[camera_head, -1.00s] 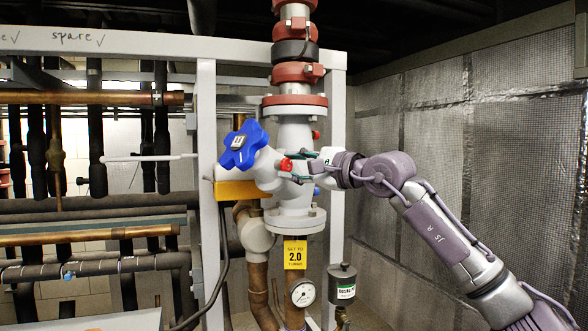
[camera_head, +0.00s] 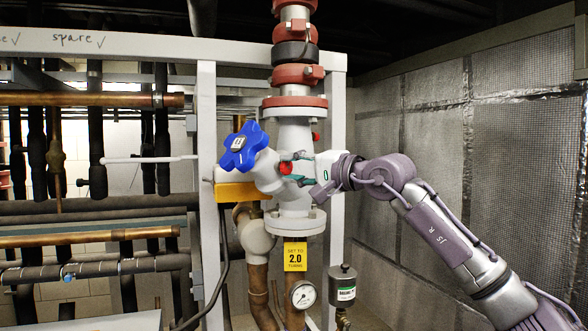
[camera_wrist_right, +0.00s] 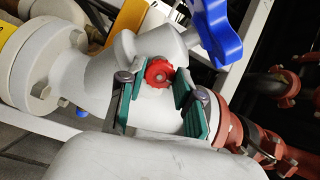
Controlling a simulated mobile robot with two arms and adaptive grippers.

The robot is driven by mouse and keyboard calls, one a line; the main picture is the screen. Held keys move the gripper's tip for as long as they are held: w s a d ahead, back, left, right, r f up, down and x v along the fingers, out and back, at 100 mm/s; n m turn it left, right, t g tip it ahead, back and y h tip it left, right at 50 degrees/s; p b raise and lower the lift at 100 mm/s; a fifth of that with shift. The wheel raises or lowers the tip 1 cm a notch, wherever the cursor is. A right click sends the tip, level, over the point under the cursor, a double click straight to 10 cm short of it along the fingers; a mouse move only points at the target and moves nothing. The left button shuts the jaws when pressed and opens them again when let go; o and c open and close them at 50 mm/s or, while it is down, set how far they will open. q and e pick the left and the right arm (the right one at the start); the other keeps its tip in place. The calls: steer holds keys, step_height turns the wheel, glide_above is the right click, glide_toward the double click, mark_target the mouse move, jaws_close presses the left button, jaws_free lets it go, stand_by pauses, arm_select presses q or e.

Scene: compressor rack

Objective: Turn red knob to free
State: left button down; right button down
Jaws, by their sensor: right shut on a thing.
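The small red knob (camera_head: 285,168) sits on the grey valve body (camera_head: 292,140), to the right of the blue handwheel (camera_head: 244,147). In the right wrist view, the ribbed red knob (camera_wrist_right: 160,73) shows between the green-padded fingertips of my right gripper (camera_wrist_right: 158,88). My right gripper (camera_head: 299,168) reaches in from the right and is shut on the knob. Its rolled wrist sets one finger higher than the other. The contact faces are partly hidden. My left gripper is not in view.
A yellow tag (camera_head: 295,256) and a pressure gauge (camera_head: 303,294) are below the valve. A grey frame post (camera_head: 206,200) stands at left and another behind the valve. Free space lies between the valve and the silver insulated wall (camera_head: 500,150).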

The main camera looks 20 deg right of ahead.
stand_by(0.4)
steer(key=c, duration=0.8)
jaws_free()
steer(key=shift+o, duration=0.2)
steer(key=shift+s+d, duration=0.15)
steer(key=shift+s, duration=0.05)
steer(key=v, duration=1.1)
steer(key=shift+s, duration=0.25)
steer(key=shift+d, duration=0.1)
steer(key=shift+f, duration=0.1)
